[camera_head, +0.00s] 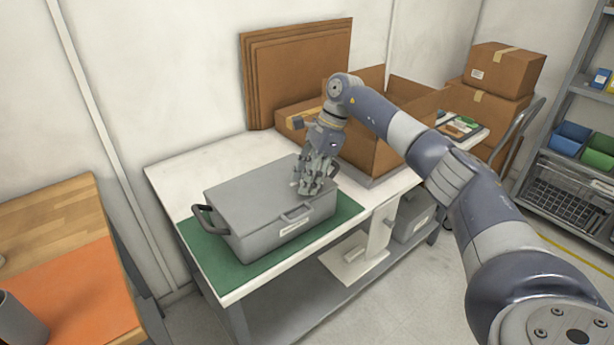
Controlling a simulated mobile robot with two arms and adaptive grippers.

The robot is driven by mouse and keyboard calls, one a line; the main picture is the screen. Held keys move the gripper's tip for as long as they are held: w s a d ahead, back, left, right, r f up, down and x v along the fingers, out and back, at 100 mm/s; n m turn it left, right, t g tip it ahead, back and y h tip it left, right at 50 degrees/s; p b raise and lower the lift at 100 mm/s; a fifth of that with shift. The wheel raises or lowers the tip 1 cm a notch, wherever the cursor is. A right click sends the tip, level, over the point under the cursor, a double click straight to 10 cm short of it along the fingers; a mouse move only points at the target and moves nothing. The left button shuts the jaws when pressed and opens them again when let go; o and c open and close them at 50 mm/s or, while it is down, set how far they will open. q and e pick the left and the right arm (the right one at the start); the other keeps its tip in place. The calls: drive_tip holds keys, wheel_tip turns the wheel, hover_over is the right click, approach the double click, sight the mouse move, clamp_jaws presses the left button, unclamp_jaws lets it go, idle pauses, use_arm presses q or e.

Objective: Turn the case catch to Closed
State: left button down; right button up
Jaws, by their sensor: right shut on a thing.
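A grey case (255,202) with its lid down sits on a green mat (204,257) on the white bench. A dark handle sticks out on its left side, and a latch and a pale label show on its front. My right gripper (307,190) is at the right part of the case's lid, pointing down. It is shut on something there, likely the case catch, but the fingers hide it. I cannot read the catch's position. My left gripper is not in view.
An open cardboard box (372,150) stands right behind my right gripper, with flat cardboard sheets (296,72) against the wall. A wooden table (60,225) with an orange mat is at the left. Shelves (570,150) with bins are at the right.

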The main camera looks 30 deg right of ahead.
drive_tip(key=shift+n+g, duration=0.7)
drive_tip(key=shift+n, duration=0.9)
drive_tip(key=o, duration=1.1)
drive_tip(key=shift+c, duration=0.2)
drive_tip(key=shift+w+d+r, duration=0.1)
drive_tip(key=shift+r, duration=0.05)
drive_tip(key=v, duration=1.1)
drive_tip(key=shift+r, duration=0.25)
drive_tip(key=shift+d, duration=0.15)
